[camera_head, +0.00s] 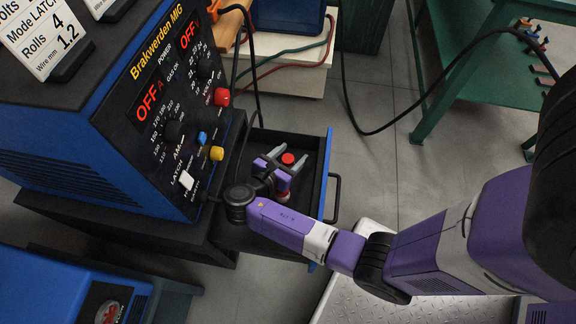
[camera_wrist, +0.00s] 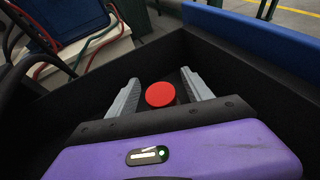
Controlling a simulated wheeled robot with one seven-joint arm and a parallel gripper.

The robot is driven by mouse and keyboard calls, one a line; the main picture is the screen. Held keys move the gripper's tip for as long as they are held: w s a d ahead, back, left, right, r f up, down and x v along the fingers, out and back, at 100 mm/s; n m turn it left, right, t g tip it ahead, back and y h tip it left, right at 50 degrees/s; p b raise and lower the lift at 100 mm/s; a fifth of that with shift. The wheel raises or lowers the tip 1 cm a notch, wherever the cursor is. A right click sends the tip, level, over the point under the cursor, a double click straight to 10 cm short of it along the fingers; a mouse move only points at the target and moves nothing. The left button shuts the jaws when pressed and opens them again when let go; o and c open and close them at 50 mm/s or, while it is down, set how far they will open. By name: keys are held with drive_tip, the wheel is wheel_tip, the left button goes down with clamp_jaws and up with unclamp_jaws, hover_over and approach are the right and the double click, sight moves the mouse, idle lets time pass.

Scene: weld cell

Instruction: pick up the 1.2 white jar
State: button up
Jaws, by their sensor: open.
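A small jar with a round red lid (camera_head: 288,158) stands in the open drawer of the blue welding machine. It also shows in the wrist view (camera_wrist: 160,94), where the lid hides most of its body. No white part or 1.2 mark is readable on it. My gripper (camera_head: 286,160) reaches down into the drawer, its two grey fingers (camera_wrist: 160,80) open on either side of the lid, with a gap visible at each side. Another small reddish, pale thing (camera_head: 283,196) shows beneath my gripper in the head view, mostly hidden.
The drawer's dark walls and blue front (camera_head: 325,178) surround my gripper closely. The welding machine (camera_head: 150,110) with knobs and a cable stands at left. A sign (camera_head: 42,36) on top reads "Rolls 4" and "Wire mm 1.2". A green table (camera_head: 490,75) stands at right.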

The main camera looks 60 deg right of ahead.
drive_tip(key=shift+d+f, duration=0.2)
drive_tip(key=shift+d, duration=0.25)
clamp_jaws()
drive_tip(key=shift+r, duration=0.15)
